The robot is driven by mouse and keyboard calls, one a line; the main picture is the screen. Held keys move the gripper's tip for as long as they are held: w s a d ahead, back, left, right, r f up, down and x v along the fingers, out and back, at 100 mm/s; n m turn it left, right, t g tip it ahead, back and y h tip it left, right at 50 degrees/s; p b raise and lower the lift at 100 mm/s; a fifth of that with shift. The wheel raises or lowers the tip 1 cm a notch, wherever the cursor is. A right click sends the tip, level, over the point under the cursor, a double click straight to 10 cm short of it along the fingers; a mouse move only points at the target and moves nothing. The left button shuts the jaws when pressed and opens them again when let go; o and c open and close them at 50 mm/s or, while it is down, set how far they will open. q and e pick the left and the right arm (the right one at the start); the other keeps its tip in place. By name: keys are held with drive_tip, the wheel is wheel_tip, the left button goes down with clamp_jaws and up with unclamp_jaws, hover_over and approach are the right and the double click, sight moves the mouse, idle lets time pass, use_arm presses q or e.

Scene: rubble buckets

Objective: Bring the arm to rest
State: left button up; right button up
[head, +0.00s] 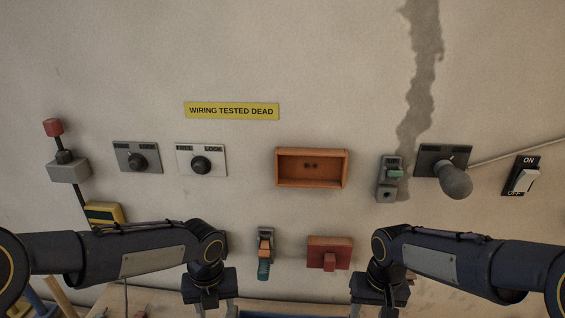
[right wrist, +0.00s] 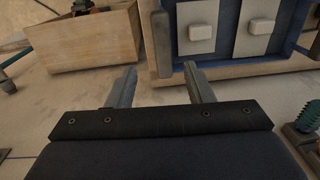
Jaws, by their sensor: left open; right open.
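My left gripper (head: 209,306) hangs at the bottom of the head view, left of centre, with its fingers apart and nothing seen between them. My right gripper (head: 380,309) hangs at the bottom right of centre, its fingertips cut off by the frame edge. In the right wrist view the right gripper (right wrist: 160,88) shows two grey fingers spread apart with only pale floor or table surface between them. Both arms reach in from the sides, bent downward at the wrists, in front of the wall.
The wall carries a yellow sign (head: 232,111), an orange box (head: 312,168), knob plates (head: 137,157), a grey lever knob (head: 455,182), a switch (head: 522,176) and a red block (head: 329,253). The right wrist view shows a wooden box (right wrist: 82,45) and a blue panel (right wrist: 230,39) beyond the fingers.

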use_arm(q)
drive_tip(key=s+a+r+n+t+h, duration=0.1)
drive_tip(key=s+r+n, duration=0.3)
drive_tip(key=s+n, duration=0.6)
drive_tip(key=s+a+r+n+t+h, duration=0.2)
drive_tip(key=s+n, duration=0.8)
drive_tip(key=n, duration=1.5)
wheel_tip(320, 180, up, 3)
drive_tip(key=shift+a+f+t+h, duration=0.2)
drive_tip(key=shift+t+h, duration=0.2)
drive_tip(key=shift+t, duration=0.8)
use_arm(e)
drive_tip(key=s+d+r+t+y, duration=0.1)
drive_tip(key=s+r, duration=0.3)
drive_tip(key=s, duration=0.6)
drive_tip(key=s+d+r+m+t+y, duration=0.1)
drive_tip(key=s+r+t, duration=0.3)
drive_tip(key=s, duration=0.6)
drive_tip(key=shift+d+y, duration=0.6)
drive_tip(key=shift+d, duration=0.3)
drive_tip(key=shift+o, duration=0.4)
